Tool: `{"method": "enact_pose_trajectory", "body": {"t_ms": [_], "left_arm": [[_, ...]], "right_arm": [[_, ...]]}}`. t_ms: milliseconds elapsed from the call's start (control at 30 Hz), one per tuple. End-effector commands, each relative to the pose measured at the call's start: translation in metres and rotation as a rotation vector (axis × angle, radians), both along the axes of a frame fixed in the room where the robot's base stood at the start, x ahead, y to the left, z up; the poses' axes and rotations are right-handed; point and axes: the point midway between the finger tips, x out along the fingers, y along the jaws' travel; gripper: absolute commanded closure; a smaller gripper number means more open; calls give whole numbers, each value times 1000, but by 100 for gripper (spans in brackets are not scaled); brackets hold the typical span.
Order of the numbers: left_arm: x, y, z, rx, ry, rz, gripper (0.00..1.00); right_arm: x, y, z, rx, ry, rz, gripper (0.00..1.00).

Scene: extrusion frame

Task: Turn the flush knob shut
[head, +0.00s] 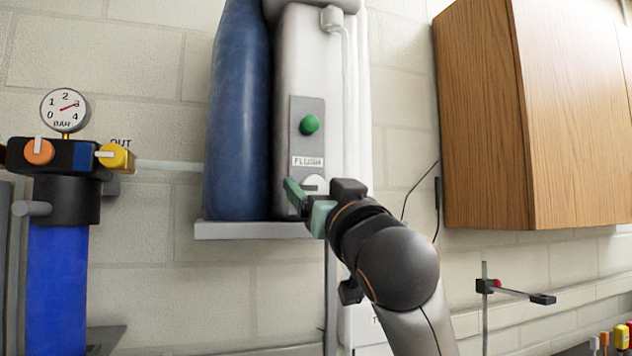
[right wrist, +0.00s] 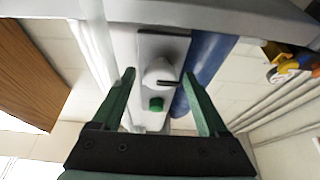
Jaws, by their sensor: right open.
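The flush knob (head: 315,182) is white and round, low on a grey panel (head: 298,143) under the FLUSH label (head: 307,162). My right gripper partly hides it in the head view. In the right wrist view the knob (right wrist: 157,72) shows whole, with a dark line running sideways toward the blue tank. My right gripper (head: 305,202) is open at the panel's lower end. In the right wrist view its green fingers (right wrist: 158,76) stand apart on either side of the knob, with gaps; I cannot tell their exact depth. My left gripper is not in view.
A green button (head: 309,124) sits above the label. A blue tank (head: 238,115) stands left of the white housing on a grey shelf (head: 250,230). A wooden cabinet (head: 480,120) is at right. A blue filter with yellow knob (head: 115,156) and gauge (head: 64,110) is at left.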

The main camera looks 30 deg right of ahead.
Motion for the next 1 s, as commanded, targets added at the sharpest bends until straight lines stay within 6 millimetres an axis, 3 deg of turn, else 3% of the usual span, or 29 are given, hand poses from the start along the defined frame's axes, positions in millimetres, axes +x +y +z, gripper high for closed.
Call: {"method": "enact_pose_trajectory", "body": {"t_ms": [267,900,1000], "left_arm": [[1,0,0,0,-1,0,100],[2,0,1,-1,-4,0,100],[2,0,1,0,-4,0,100]], "right_arm": [[1,0,0,0,0,0,25],[1,0,0,0,0,-1,97],[1,0,0,0,0,-1,100]]}}
